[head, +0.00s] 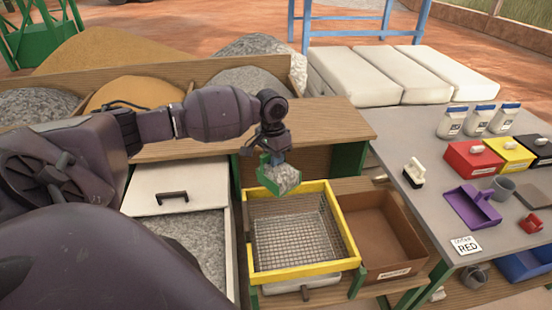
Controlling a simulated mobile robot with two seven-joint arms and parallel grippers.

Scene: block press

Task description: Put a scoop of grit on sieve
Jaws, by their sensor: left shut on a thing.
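My left gripper (273,150) is shut on a green scoop (265,180) that carries a heap of grey grit (285,179). The scoop hangs over the back part of the yellow-framed sieve (350,249), above its mesh. The visible mesh looks bare. Open bins at the back left hold piles of grey and sandy material. A drawer-like bin (190,245) of grey grit lies left of the sieve, partly hidden by my arm. My right gripper does not show.
A brown box (385,230) stands right of the sieve. The grey table at the right holds a brush (413,174), a purple dustpan (473,207), several white jars, and red, yellow and black boxes. A card reading RED (466,245) lies at its edge.

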